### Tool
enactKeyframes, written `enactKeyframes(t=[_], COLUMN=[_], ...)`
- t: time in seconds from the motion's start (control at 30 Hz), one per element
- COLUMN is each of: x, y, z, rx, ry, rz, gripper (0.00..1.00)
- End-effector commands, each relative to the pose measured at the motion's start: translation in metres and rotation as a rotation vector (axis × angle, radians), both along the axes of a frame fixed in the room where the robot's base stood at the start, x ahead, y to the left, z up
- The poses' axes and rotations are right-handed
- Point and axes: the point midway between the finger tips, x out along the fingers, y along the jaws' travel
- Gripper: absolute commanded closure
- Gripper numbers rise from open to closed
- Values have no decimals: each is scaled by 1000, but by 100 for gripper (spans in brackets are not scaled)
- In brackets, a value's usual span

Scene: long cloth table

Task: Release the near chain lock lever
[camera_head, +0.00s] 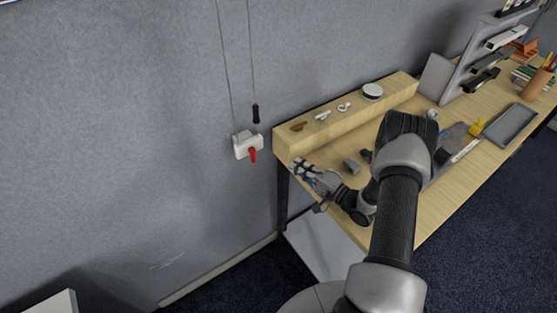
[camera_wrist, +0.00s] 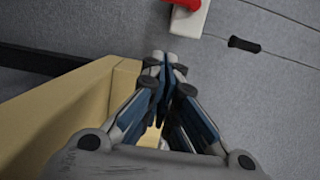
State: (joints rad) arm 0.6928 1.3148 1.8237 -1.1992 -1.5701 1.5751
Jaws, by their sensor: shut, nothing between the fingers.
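The chain lock is a white box (camera_head: 248,146) on the grey wall, left of the table. Its red lever (camera_head: 253,156) hangs down from the front of the box in the head view. In the wrist view the white box (camera_wrist: 190,18) and red lever (camera_wrist: 187,4) show at the top, partly cut off by the frame edge. My gripper (camera_head: 297,168) is near the table's left end, right of and a little below the lever in the head view. In the wrist view my gripper (camera_wrist: 163,62) has its fingertips together and empty, apart from the lever.
Two thin cords run up the wall from the box, one with a black toggle (camera_head: 256,113). The wooden table (camera_head: 440,215) carries a raised shelf (camera_head: 350,113) with small items, a grey tray (camera_head: 511,124) and a yellow object (camera_head: 476,127). The wall around the lock is clear.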

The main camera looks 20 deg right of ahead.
Motion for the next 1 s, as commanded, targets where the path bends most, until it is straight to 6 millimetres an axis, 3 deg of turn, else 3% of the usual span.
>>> enactKeyframes(t=[0.5, 0.73, 1.0], x=[86, 75, 73], y=[50, 79, 85], z=[-1, 0, 0], rx=[-3, 0, -2], ry=[-3, 1, -1], rz=[5, 3, 0], gripper=[100, 100, 100])
